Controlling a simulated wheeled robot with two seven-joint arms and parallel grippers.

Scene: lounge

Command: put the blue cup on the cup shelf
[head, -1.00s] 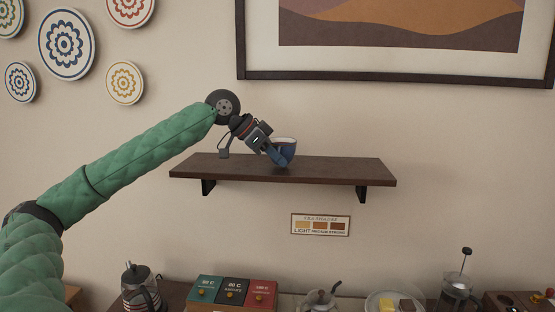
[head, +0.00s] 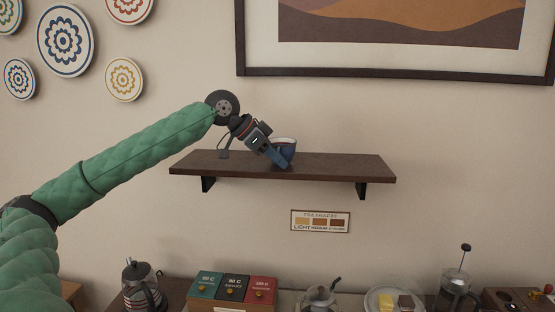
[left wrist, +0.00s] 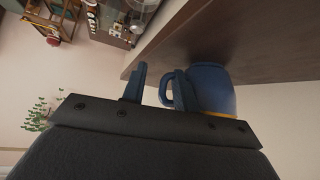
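The blue cup (head: 287,147) stands upright on the dark wooden cup shelf (head: 345,170), near its middle. It shows dark contents or a dark inside under a pale rim. My left gripper (head: 276,160) is at the cup's left front side, low near the shelf top, and partly covers the cup. In the left wrist view my left gripper (left wrist: 155,85) has its fingers apart. The cup (left wrist: 212,88) is to the right of both fingers, with its handle (left wrist: 164,93) showing in the gap beside the right finger. My right gripper is not in view.
The shelf is bare right of the cup. A framed picture (head: 400,73) hangs above and a small tea-strength sign (head: 320,221) below. A counter lower down holds a kettle (head: 140,285), coloured boxes (head: 232,288), a teapot (head: 320,298) and a French press (head: 458,290).

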